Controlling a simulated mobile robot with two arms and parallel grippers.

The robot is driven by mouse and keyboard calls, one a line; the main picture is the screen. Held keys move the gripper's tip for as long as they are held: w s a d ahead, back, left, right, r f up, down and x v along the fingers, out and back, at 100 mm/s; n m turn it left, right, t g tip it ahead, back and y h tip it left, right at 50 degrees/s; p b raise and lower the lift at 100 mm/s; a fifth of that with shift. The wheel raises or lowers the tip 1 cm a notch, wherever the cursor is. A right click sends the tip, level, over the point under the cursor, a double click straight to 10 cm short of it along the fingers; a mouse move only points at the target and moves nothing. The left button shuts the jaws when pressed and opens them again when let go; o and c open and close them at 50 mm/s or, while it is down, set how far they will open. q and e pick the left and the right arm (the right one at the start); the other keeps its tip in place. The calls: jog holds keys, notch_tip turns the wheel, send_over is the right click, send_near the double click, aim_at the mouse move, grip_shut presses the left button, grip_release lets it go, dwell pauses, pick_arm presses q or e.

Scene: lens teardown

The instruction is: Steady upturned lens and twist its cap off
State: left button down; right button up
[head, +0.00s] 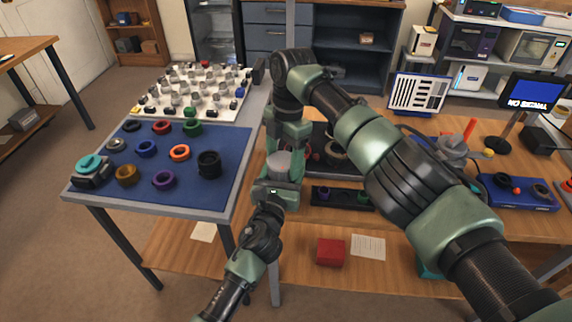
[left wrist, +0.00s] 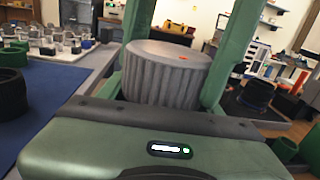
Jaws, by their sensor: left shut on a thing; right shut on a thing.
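The grey ribbed cap (head: 279,162) of the upturned lens faces up near the centre of the head view. It fills the middle of the left wrist view (left wrist: 165,75), with a small red mark on its flat top. My right gripper (head: 281,171) points down from above, its green fingers shut on both sides of the cap. My left gripper (head: 277,189) reaches in low from the front and is shut just beneath the cap, around the lens. The lens body and the left fingertips are hidden. I cannot tell whether the cap is apart from the lens.
A blue mat (head: 217,143) with several coloured rings lies to the left. A white board (head: 163,97) of small parts stands behind it. A black tray (head: 323,196) is right of the grippers. A red box (head: 330,252) sits on the lower shelf.

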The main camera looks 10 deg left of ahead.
pick_arm(q)
jog(key=shift+w+a, duration=0.1)
jog(key=shift+a, duration=0.1)
pick_arm(e)
jog(key=shift+r, duration=0.25)
pick_arm(q)
jog(key=shift+f, duration=0.25)
pick_arm(e)
jog(key=shift+r, duration=0.6)
pick_arm(q)
jog(key=shift+d, duration=0.1)
pick_arm(e)
jog(key=shift+r, duration=0.2)
jog(key=shift+f, duration=0.35)
jog(key=shift+f, duration=0.1)
pick_arm(q)
jog(key=shift+d+r, duration=0.1)
jog(key=shift+r, duration=0.05)
pick_arm(e)
jog(key=shift+s+f, duration=0.1)
jog(key=shift+f, duration=0.6)
